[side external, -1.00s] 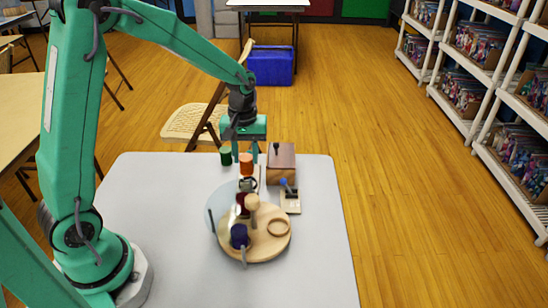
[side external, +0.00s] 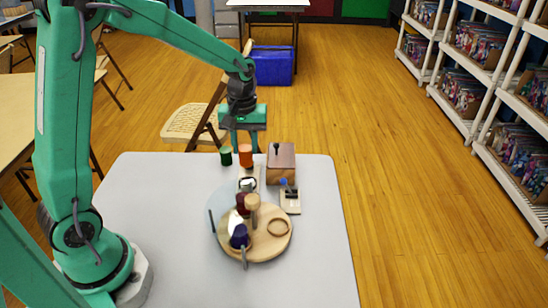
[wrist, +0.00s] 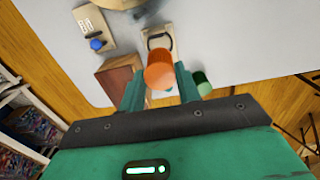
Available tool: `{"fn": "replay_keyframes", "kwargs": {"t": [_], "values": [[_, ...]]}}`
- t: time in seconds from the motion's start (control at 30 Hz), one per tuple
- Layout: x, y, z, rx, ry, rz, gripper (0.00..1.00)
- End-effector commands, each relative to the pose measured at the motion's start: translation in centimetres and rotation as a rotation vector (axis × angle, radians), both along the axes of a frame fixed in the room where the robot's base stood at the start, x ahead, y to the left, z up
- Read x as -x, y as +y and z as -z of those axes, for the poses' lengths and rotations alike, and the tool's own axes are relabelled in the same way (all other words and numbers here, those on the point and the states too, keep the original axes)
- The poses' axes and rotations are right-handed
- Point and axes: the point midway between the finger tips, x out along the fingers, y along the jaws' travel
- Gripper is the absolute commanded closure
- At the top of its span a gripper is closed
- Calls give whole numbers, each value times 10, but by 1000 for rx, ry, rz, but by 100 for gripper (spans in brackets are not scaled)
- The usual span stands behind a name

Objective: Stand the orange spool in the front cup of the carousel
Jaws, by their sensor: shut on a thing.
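My gripper (side external: 246,150) is shut on the orange spool (side external: 245,157), which hangs upright between its fingers, behind the carousel. In the wrist view the orange spool (wrist: 159,70) sits between the two fingers. The carousel (side external: 268,247) is a round wooden base. It carries a purple spool (side external: 239,236), a dark red piece (side external: 243,203), a pale wooden knob (side external: 252,202) and an empty-looking ring (side external: 278,227) at its right. A clear pane covers part of its left side. I cannot tell which place is the front cup.
A green spool (side external: 225,156) stands left of the orange one. A wooden box (side external: 281,164) with a dark knob stands at the right. A small plate with a blue knob (side external: 284,183) lies in front of it. The table's left and front right are clear.

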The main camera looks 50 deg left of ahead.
Motion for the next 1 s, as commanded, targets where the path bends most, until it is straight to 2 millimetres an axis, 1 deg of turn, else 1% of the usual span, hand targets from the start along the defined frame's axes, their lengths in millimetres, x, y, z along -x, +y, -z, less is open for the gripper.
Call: {"fn": "replay_keyframes", "kwargs": {"t": [0.17, 0.37, 0.4, 0.57, 0.67, 0.87, 1.0], "values": [[-1, 0, -18, -1, -5, 0, 82], [-1, 0, -49, -1, -6, 0, 82], [0, -3, -52, 0, -3, 2, 82], [3, -31, -50, 0, -1, 6, 82], [6, -51, -50, 0, -1, 7, 82], [18, -99, -50, 0, -1, 8, 82], [30, -130, -50, 0, -1, 7, 82]]}}
